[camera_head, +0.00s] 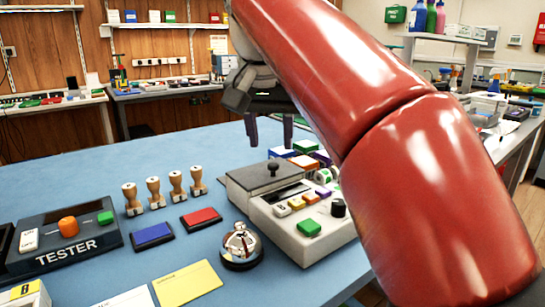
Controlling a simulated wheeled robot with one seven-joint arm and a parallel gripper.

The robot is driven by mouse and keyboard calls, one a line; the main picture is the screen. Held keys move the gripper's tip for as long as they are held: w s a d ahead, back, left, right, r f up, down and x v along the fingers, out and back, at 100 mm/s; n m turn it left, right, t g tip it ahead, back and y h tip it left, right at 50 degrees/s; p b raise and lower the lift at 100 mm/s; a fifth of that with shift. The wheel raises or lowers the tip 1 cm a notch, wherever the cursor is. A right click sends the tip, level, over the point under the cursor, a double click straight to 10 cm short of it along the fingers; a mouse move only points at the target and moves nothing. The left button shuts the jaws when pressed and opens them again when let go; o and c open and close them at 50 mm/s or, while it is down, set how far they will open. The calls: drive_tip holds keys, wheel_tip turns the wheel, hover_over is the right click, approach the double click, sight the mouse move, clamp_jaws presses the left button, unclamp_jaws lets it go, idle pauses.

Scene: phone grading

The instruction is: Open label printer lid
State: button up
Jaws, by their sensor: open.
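The label printer (290,237) is a light-coloured box on the blue table, with a green button, several small keys and a black knob on its front slope. Its dark grey lid (262,178) lies flat over the back left part and looks shut. A black knob handle (272,167) stands up on the lid. My gripper (268,138) hangs above and behind the lid, with its two dark fingers apart and nothing between them. My red arm hides the printer's right side. I cannot tell the exact height of the fingers over the lid.
Several coloured boxes (307,147) stand just behind the printer. A bell (241,247), a red ink pad (201,218), a blue ink pad (152,235), several wooden stamps (176,184) and a tester (68,236) are to its left. The table's back left (90,165) is clear.

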sight(273, 164)
drive_tip(key=b+x, duration=0.1)
drive_tip(key=x, duration=0.4)
clamp_jaws()
